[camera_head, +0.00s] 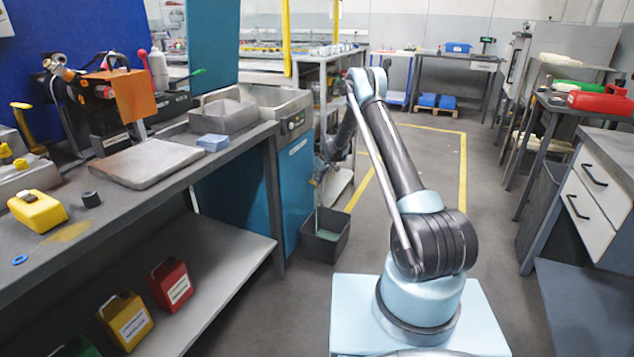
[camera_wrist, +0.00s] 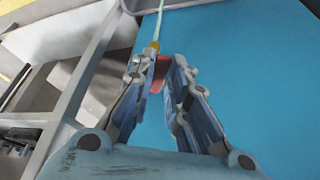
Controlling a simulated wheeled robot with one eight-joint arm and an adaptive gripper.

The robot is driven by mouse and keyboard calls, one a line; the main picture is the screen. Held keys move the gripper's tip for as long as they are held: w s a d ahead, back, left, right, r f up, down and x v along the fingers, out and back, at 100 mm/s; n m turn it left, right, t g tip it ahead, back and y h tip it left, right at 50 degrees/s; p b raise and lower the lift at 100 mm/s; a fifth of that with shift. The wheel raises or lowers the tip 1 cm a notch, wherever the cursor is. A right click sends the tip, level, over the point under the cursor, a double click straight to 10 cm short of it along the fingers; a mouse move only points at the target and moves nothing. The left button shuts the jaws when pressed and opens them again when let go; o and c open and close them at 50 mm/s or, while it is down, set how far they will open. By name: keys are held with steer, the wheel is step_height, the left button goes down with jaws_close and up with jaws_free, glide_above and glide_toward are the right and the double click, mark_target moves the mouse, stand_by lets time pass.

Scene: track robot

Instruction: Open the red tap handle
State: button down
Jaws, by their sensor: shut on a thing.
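In the wrist view, the red tap handle (camera_wrist: 159,74) sits between the two fingers of my gripper (camera_wrist: 163,72), which are shut on it. Part of the handle is hidden by the fingers. A small yellow fitting (camera_wrist: 154,46) shows just beyond the handle, with a thin pale pipe (camera_wrist: 161,18) running on from it. In the head view, my gripper (camera_head: 319,178) is small, beside the blue cabinet's right side. The red handle cannot be made out in the head view.
The blue cabinet (camera_head: 295,195) carries a metal sink unit (camera_head: 262,97). A dark bin (camera_head: 325,238) stands on the floor below my gripper. A metal shelf rack (camera_head: 325,72) stands behind. A workbench (camera_head: 120,200) is on the left.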

steer(key=shift+w+d+n+g+y, duration=0.15)
steer(key=shift+w+n+y, duration=0.05)
steer(key=shift+n, duration=0.35)
steer(key=shift+w+d+n+g+y, duration=0.1)
steer(key=shift+w+n+g+y, duration=0.1)
steer(key=shift+n, duration=0.35)
steer(key=c, duration=1.8)
jaws_free()
steer(key=shift+c, duration=0.2)
steer(key=v, duration=1.1)
steer(key=shift+d+r, duration=0.15)
steer(key=shift+r, duration=0.25)
steer(key=shift+s, duration=0.1)
